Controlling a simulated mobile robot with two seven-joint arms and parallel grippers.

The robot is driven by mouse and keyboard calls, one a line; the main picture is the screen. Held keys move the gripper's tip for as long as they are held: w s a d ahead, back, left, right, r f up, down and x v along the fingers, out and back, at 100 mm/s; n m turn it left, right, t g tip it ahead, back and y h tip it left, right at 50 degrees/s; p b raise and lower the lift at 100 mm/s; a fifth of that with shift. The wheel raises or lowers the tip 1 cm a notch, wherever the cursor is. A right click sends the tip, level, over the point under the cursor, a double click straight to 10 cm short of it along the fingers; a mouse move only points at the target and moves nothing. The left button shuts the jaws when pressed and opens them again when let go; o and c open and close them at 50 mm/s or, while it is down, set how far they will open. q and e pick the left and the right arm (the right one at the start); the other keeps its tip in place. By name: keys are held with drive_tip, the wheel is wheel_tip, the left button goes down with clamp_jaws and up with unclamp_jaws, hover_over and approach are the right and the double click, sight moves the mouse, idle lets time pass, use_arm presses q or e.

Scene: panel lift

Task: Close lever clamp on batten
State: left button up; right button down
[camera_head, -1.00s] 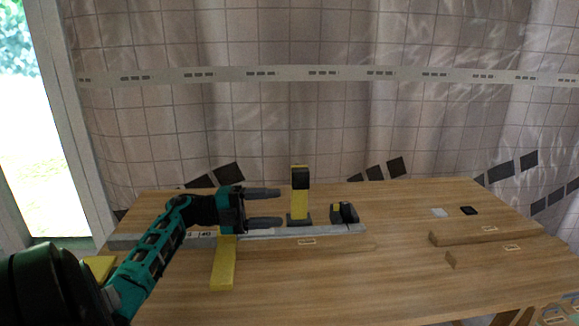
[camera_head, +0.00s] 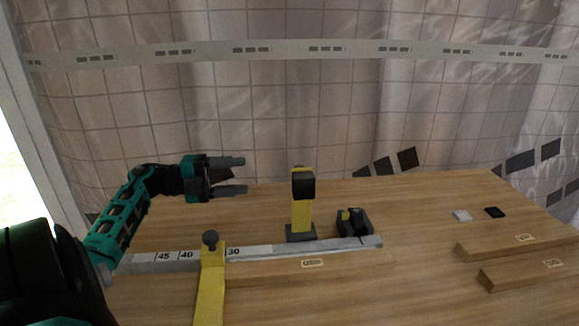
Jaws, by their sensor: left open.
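A yellow upright piece with a black block at its top (camera_head: 301,208) stands on a dark grey base on the table; it looks like the lever clamp with its lever raised. A wooden strip that may be the batten (camera_head: 275,272) lies along the front of a grey numbered rule (camera_head: 200,254). My left gripper (camera_head: 244,175) is open and empty, its two dark fingers pointing right. It appears in the air, to the left of the upright piece and apart from it. My right gripper is not in view.
A yellow bar with a dark knob (camera_head: 210,277) crosses the rule. A small black and yellow device (camera_head: 354,223) sits near the rule's right end. The table between is clear.

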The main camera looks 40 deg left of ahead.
sight(292, 172)
use_arm(q)
drive_tip(key=p+x, duration=0.1)
drive_tip(key=x, duration=1.2)
drive_tip(key=shift+a, duration=0.1)
drive_tip(key=shift+c, duration=0.2)
clamp_jaws()
